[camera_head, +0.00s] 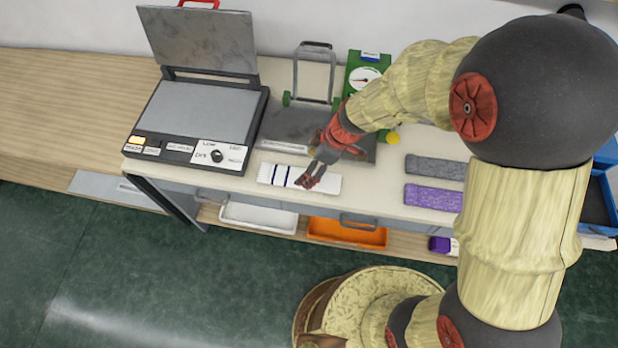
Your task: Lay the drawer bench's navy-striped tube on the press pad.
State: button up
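The navy-striped tube (272,174), flat and white with dark blue bands, lies near the front edge of the pale bench top (378,208). My gripper (308,182) points down at the tube's middle-right part and covers some of it. Whether the fingers touch or grip it cannot be told. The press (258,112) stands to the left with its lid (200,42) raised. Its grey pad (205,110) is bare.
A grey device with an upright handle (314,75) stands behind my gripper, by a green dial scale (362,77). Grey (435,167) and purple (432,197) fabric pieces lie right. Below are white (258,218) and orange (346,233) trays. A blue crate (600,200) is far right.

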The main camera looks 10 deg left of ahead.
jog(key=shift+f+n, duration=0.15)
jog(key=shift+n, duration=0.25)
jog(key=x, duration=0.3)
jog(key=b+x, duration=0.1)
jog(key=x, duration=0.3)
jog(key=shift+w+d+f+b, duration=0.1)
jog(key=shift+w+f+b, duration=0.15)
jog(key=shift+f+b, duration=0.1)
jog(key=shift+c, duration=0.6)
jog(key=c, duration=0.9)
